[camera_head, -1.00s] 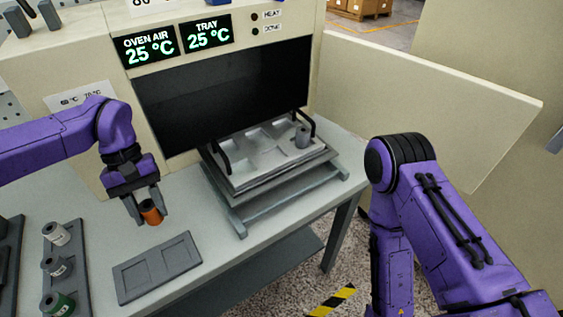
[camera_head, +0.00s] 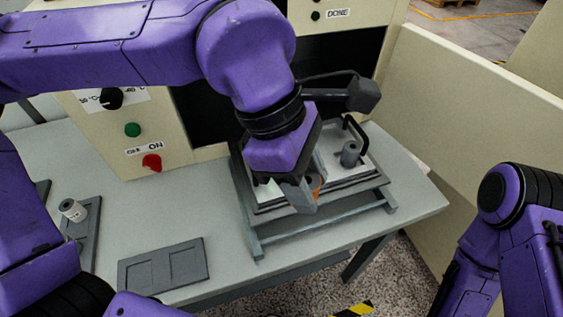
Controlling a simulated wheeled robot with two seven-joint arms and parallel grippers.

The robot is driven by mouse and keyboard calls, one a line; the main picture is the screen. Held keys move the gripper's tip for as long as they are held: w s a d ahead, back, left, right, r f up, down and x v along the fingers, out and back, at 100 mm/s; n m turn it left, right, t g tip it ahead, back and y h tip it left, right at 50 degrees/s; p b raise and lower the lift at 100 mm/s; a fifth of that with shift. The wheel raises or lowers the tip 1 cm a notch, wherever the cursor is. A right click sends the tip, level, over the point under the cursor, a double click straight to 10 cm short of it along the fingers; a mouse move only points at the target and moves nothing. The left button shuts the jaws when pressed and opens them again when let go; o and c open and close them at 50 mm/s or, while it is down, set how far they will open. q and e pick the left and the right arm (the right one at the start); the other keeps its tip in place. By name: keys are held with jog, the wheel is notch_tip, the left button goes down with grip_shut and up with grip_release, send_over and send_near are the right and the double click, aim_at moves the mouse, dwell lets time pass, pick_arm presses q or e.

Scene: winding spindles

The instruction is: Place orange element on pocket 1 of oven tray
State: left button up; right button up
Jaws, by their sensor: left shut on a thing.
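My left gripper (camera_head: 306,190) is over the front of the oven tray (camera_head: 345,183), pointing down. It is shut on the orange element (camera_head: 315,184), of which only a small part shows beside the finger. My gripper and wrist hide much of the tray, including its left pockets. I cannot tell whether the orange element touches the tray. A grey element (camera_head: 350,154) stands on the tray at the right, near a black handle. My right arm shows at the right edge, but its gripper is out of view.
The tray rests on a grey rack (camera_head: 330,218) in front of the oven. A flat grey plate with two recesses (camera_head: 163,266) lies on the table at front left. The oven door (camera_head: 470,110) stands open at right.

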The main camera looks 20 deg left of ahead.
pick_arm(q)
jog(key=shift+s+d+r+n, duration=0.15)
jog(key=shift+s+d+n, duration=0.1)
jog(key=shift+n, duration=0.15)
jog(key=shift+w+a, duration=0.1)
jog(key=shift+w, duration=0.1)
jog(key=w+a+f+p, duration=0.1)
jog(key=w+a+f, duration=0.1)
jog(key=w+f, duration=0.1)
jog(key=w+a+f+p, duration=0.1)
jog(key=w+a+f, duration=0.2)
jog(key=w+a+f+p, duration=0.2)
jog(key=w+a+f, duration=0.1)
jog(key=shift+w, duration=0.4)
jog(key=f, duration=0.2)
jog(key=f+p, duration=0.1)
jog(key=shift+w+a+f, duration=0.15)
jog(key=shift+a+f, duration=0.15)
jog(key=shift+f, duration=0.15)
pick_arm(e)
jog(key=r, duration=0.2)
jog(key=w+r, duration=0.1)
jog(key=r, duration=0.2)
pick_arm(q)
jog(key=shift+f, duration=0.1)
